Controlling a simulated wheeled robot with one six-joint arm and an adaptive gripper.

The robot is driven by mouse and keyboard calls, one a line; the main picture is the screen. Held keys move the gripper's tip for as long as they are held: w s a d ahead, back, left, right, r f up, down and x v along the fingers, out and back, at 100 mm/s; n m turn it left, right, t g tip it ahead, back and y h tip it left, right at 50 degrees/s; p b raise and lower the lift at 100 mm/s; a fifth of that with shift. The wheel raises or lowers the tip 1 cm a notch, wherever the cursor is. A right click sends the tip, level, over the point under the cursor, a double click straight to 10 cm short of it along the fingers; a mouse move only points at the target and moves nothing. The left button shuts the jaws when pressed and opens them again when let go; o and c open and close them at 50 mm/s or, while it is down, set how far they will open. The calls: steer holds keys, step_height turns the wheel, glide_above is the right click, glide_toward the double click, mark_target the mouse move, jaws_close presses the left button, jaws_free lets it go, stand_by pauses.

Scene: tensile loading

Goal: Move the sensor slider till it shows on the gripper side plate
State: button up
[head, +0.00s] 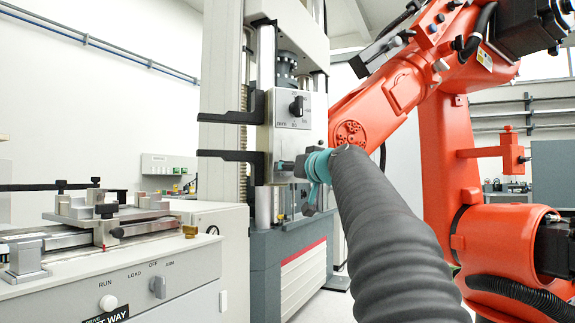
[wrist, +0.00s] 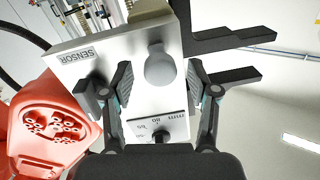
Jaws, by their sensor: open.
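The sensor unit is a pale metal box with a side plate (head: 312,125) on the tensile machine's column. In the wrist view, the plate (wrist: 135,107) bears the word SENSOR. A rounded grey knob (wrist: 160,66) stands out from it; in the head view a knob (head: 285,165) shows low on the box. My gripper (wrist: 158,78) is open, with one finger on each side of the knob. Whether the pads touch it, I cannot tell. In the head view, my gripper (head: 305,168) is at the lower part of the box, its fingertips partly hidden.
A black dial (head: 297,106) marked mm is higher on the box. Two black arms (head: 230,117) reach left from it. An orange robot arm (head: 400,85) stands close on the right. A bench with a RUN/LOAD/OFF panel (head: 130,285) is at left.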

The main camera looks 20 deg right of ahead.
steer(key=shift+w, duration=0.9)
jaws_close()
